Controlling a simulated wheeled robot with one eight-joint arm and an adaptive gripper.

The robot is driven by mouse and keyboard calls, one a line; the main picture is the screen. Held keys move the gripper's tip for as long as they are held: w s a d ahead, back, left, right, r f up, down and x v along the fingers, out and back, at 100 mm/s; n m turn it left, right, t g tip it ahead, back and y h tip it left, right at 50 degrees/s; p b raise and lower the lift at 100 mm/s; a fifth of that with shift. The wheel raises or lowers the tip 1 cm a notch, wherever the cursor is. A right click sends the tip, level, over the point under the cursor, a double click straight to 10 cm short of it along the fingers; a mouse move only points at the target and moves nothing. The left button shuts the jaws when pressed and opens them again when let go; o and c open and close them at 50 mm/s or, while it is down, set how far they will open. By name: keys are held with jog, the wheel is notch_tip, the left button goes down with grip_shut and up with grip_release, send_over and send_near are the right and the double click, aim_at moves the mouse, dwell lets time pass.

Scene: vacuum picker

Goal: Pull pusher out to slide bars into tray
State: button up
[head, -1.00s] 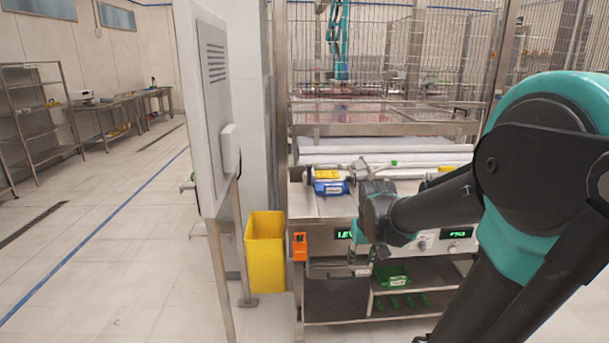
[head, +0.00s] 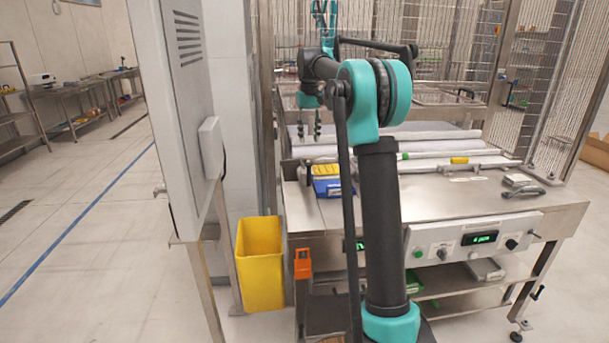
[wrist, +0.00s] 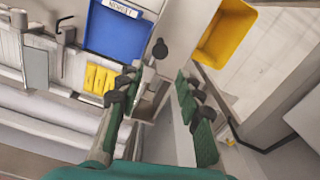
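Long white bars (head: 400,148) lie side by side across the back of the steel bench (head: 470,200). They also show as pale strips at the left of the wrist view (wrist: 35,103). A dark round knob (wrist: 159,48) on a pale metal part shows beyond my fingertips in the wrist view; it may be the pusher's handle, but I cannot be sure. My gripper (head: 310,130) points down above the bench's left end, near the bars' left ends. In the wrist view my gripper (wrist: 156,88) is open, its green-padded fingers apart and empty. I cannot clearly make out the tray.
A blue bin (head: 334,189) and yellow blocks (head: 325,169) sit at the bench's left end. A yellow waste bin (head: 260,270) stands on the floor at the left, beside a tall grey cabinet (head: 185,90). A wire fence closes the back. Floor at far left is clear.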

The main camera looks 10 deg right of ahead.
aim_at(309, 183)
notch_tip(309, 183, down, 17)
jog(key=shift+f, duration=0.1)
dwell(0.4)
grip_shut()
dwell(0.5)
